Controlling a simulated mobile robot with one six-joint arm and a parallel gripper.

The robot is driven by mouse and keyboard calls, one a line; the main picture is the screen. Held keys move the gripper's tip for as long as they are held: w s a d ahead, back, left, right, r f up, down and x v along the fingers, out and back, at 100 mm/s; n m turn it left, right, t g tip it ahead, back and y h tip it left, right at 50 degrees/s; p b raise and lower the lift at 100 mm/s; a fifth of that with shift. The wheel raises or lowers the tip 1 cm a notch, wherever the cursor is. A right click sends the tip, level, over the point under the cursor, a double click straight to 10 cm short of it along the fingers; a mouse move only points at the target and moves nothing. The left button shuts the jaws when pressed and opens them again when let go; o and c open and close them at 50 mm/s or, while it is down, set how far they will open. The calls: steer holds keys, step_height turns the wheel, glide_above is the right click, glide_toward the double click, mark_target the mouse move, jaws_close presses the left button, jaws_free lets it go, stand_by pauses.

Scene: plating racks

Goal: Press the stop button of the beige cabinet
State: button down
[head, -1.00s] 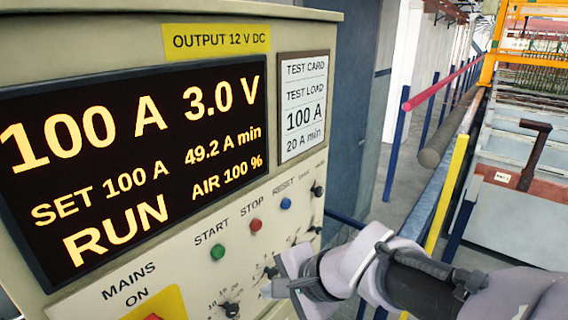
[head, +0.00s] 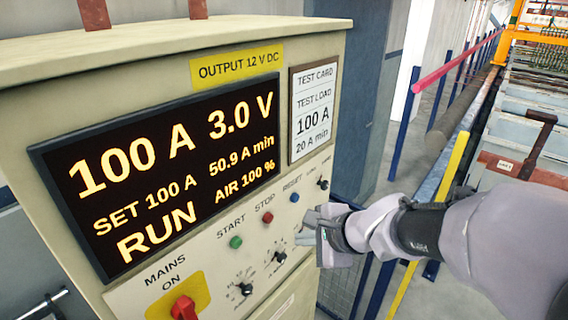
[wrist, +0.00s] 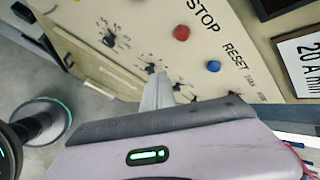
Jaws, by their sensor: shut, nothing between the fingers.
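The beige cabinet (head: 60,120) stands on the left in the head view. Its red stop button (head: 267,217) sits under the STOP label, between the green start button (head: 236,242) and the blue reset button (head: 294,197). My gripper (head: 306,228) is shut and empty, in front of the panel to the right of and slightly below the stop button in the picture. In the wrist view the red stop button (wrist: 181,33) shows beyond the shut fingers (wrist: 158,90), with clear panel between. I cannot tell whether the fingertips touch the panel.
Black knobs (head: 246,289) lie below the buttons, and a red mains switch (head: 184,307) is at lower left. The lit display (head: 170,170) reads RUN, 100 A and 3.0 V. Blue posts and a yellow rail (head: 430,225) stand to the right.

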steer(key=shift+w+a+p, duration=0.2)
steer(key=shift+w+a, duration=0.75)
steer(key=shift+a, duration=0.25)
steer(key=shift+w+a+p, duration=0.2)
steer(key=shift+w+a, duration=0.7)
steer(key=shift+a, duration=0.25)
steer(key=shift+w+a, duration=0.25)
steer(key=shift+a, duration=0.1)
steer(key=shift+w+a, duration=0.3)
steer(key=shift+a, duration=0.05)
stand_by(1.0)
steer(key=shift+s+d+b, duration=0.35)
steer(key=shift+s+d, duration=0.25)
steer(key=shift+d, duration=0.1)
steer(key=shift+s+d+b, duration=0.35)
steer(key=shift+s+d, duration=0.45)
steer(key=shift+d, duration=0.2)
steer(key=shift+s+d+b, duration=0.35)
steer(key=shift+s+d, duration=0.4)
steer(key=shift+d, duration=0.25)
